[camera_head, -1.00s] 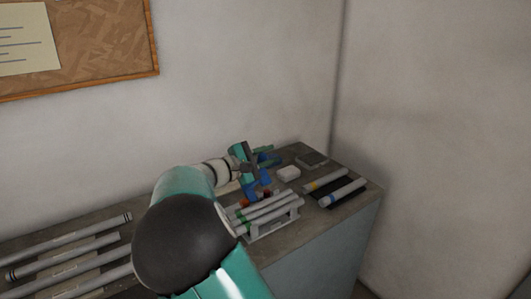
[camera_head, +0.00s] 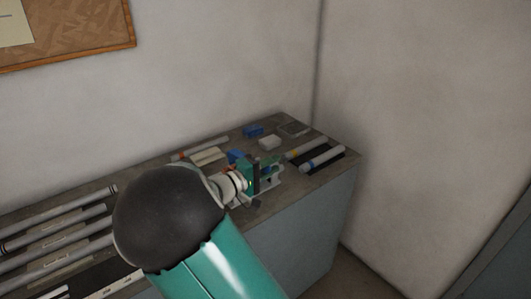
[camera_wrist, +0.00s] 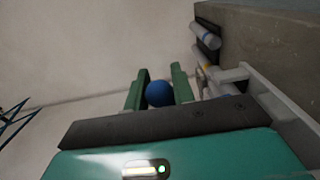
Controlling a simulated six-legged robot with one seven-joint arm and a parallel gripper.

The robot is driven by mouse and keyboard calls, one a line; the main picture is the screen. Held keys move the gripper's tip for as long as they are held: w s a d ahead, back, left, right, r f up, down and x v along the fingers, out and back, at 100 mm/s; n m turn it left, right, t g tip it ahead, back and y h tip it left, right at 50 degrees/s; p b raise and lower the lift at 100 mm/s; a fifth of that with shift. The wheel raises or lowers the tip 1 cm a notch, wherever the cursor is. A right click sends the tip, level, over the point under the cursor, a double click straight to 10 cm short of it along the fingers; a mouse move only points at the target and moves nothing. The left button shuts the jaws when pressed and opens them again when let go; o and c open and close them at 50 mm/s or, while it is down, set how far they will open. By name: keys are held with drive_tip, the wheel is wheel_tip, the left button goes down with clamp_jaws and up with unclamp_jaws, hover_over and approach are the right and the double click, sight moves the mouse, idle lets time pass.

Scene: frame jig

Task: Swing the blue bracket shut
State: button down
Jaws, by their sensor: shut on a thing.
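My gripper (camera_head: 268,178) is over the front right part of the bench in the head view. In the wrist view its two green fingers (camera_wrist: 159,92) are closed on a blue round piece (camera_wrist: 159,95), which shows end-on between them. I cannot tell whether this piece belongs to the blue bracket. In the head view a blue part (camera_head: 235,156) shows just behind my wrist, and a separate blue block (camera_head: 254,131) lies farther back. My arm hides much of the area around the gripper, so the bracket's angle cannot be told.
A pale rack (camera_wrist: 270,88) stands close to the gripper's right in the wrist view. A white block (camera_head: 269,143) and tubes on a black mat (camera_head: 312,157) lie to the right in the head view. Long grey tubes (camera_head: 60,232) lie at left.

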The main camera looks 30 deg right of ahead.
drive_tip(key=shift+s+d+f, duration=0.1)
drive_tip(key=shift+s+f, duration=0.3)
drive_tip(key=shift+f, duration=0.45)
drive_tip(key=shift+s+d+f, duration=0.1)
drive_tip(key=shift+s+f, duration=0.3)
drive_tip(key=shift+f, duration=0.45)
drive_tip(key=shift+s, duration=0.1)
drive_tip(key=c, duration=1.2)
unclamp_jaws()
drive_tip(key=shift+o, duration=0.2)
drive_tip(key=s+a, duration=0.2)
drive_tip(key=a, duration=1)
drive_tip(key=shift+s+d, duration=0.1)
drive_tip(key=shift+s, duration=0.05)
